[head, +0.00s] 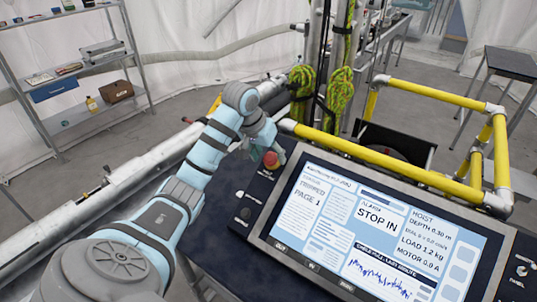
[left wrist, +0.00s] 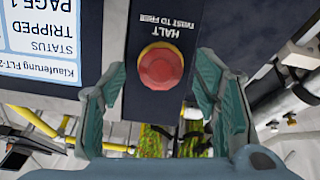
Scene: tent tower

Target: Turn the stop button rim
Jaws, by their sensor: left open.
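The stop button (head: 271,160) is a red round knob on a dark console panel, at the upper left of the screen. In the left wrist view the red button (left wrist: 161,67) sits in a yellow ring, below upside-down lettering that reads HALT, TWIST TO FREE. My left gripper (head: 266,148) is open at the button, its teal fingers partly hiding it in the head view. In the left wrist view one finger shows on each side of the button, with a gap on both sides. My right gripper is not in view.
A large lit screen (head: 375,225) reading TRIPPED and STOP IN fills the console beside the button. Yellow rails (head: 400,165) stand behind it, with green rope coils (head: 339,90) on a post. A metal shelf (head: 75,70) stands at the far left.

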